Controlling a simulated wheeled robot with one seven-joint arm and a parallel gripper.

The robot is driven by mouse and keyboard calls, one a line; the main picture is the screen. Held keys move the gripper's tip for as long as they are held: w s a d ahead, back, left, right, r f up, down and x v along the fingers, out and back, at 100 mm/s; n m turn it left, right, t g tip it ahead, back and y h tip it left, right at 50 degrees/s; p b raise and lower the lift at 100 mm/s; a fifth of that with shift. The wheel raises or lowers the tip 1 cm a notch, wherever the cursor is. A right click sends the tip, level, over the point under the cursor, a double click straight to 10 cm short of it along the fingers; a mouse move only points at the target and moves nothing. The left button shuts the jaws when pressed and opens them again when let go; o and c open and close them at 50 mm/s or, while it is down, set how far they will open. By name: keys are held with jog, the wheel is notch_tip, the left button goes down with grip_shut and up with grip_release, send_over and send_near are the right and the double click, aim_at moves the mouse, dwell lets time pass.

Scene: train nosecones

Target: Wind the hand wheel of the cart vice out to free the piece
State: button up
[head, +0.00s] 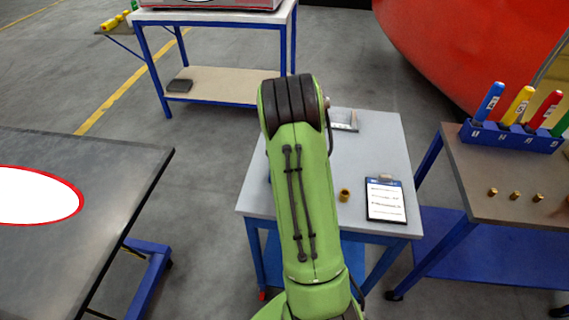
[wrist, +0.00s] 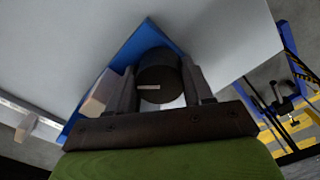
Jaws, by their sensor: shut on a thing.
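The hand wheel (wrist: 158,72) shows in the wrist view as a dark round knob with a small pale mark on its face. My gripper (wrist: 160,85) has one finger on each side of it and is shut on it. The blue body of the cart vice (wrist: 122,57) is behind the wheel. A pale block (wrist: 101,92) sits left of the gripper, beside the blue body; I cannot tell whether it is the piece or how it is held. In the head view my green arm hides the gripper, the wheel and most of the vice.
The grey-topped cart (head: 375,150) carries a clipboard (head: 386,200), a small brass part (head: 345,195) and a grey tray (head: 344,120). A bench (head: 500,190) with coloured-handled tools stands right. A dark table (head: 100,200) stands left, with floor between it and the cart.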

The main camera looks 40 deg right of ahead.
jog(key=n, duration=0.3)
jog(key=shift+r+n, duration=0.1)
jog(key=shift+n, duration=0.2)
jog(key=shift+w+n, duration=0.1)
jog(key=shift+n, duration=1.4)
jog(key=shift+a, duration=0.1)
